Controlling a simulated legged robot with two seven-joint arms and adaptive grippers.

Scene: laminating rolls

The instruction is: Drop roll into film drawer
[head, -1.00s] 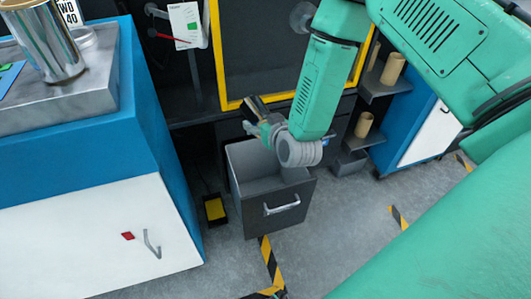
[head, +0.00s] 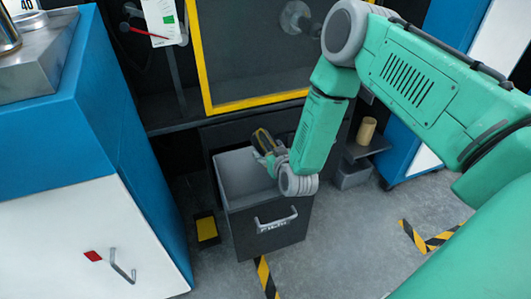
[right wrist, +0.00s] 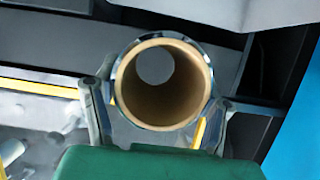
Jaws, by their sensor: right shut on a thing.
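The roll (right wrist: 163,84) is a shiny film wound on a brown cardboard core, seen end-on in the right wrist view between two fingers. In the head view the roll (head: 264,140) is small, dark and yellowish, partly hidden by the hand. My right gripper (head: 268,152) is shut on it; its fingers also flank the roll in the right wrist view (right wrist: 160,112). The film drawer (head: 268,221) is a dark grey box with a light grey inside and a silver handle, pulled open. The roll and gripper appear over the drawer's opening. My left gripper is not in view.
A blue and white cabinet (head: 95,215) stands at the left. A yellow-framed machine window (head: 262,50) is behind the drawer. A cardboard core (head: 366,130) stands on a shelf at right. A yellow-topped pedal (head: 206,229) lies left of the drawer.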

